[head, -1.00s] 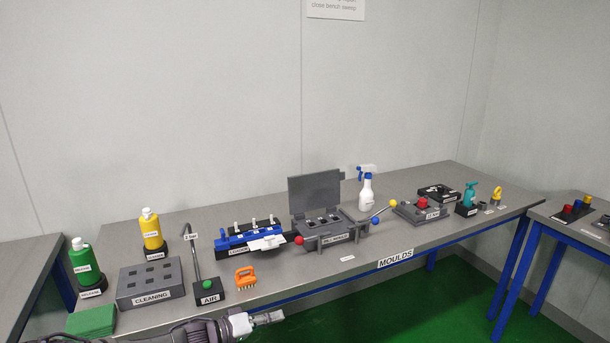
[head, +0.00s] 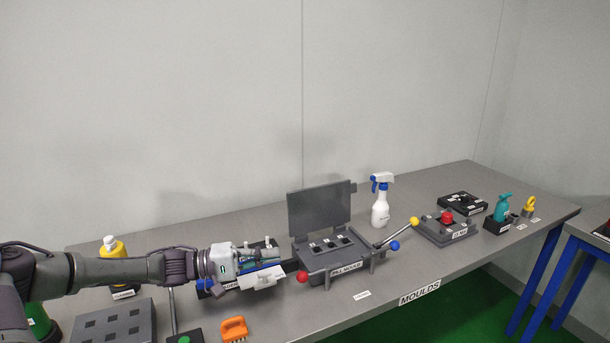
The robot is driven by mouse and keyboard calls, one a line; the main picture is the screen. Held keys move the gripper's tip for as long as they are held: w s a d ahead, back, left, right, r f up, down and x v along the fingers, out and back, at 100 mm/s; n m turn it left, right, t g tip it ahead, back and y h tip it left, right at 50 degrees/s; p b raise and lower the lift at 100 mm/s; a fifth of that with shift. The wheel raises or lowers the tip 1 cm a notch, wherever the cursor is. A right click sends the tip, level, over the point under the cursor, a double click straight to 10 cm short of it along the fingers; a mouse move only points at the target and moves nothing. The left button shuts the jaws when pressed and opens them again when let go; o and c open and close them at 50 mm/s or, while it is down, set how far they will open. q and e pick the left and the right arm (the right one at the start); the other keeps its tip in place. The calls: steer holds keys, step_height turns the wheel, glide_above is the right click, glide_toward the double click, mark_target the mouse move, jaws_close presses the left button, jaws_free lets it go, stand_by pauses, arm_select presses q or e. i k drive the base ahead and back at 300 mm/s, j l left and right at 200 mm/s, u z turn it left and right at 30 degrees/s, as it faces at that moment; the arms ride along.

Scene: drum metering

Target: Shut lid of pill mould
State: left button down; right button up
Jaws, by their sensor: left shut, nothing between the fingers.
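The pill mould (head: 330,258) is a grey block on the bench, labelled on its front, with dark cavities on top. Its lid (head: 320,209) is a grey plate standing upright at the back, open. A red ball (head: 302,277) sits at its left front, and levers with yellow and blue balls stick out at its right. My left gripper (head: 281,266) is shut and empty, just left of the mould and over the blue device, apart from the lid as far as I can tell. My right gripper is not in view.
The blue device (head: 205,293) is partly hidden under my left gripper. A white spray bottle (head: 380,203) stands right behind the mould. An orange brush (head: 234,329) lies at the front. The bench (head: 420,263) is clear right of the mould's front.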

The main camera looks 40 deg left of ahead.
mark_target(310, 210)
steer(key=i+j, duration=0.85)
steer(key=j, duration=0.2)
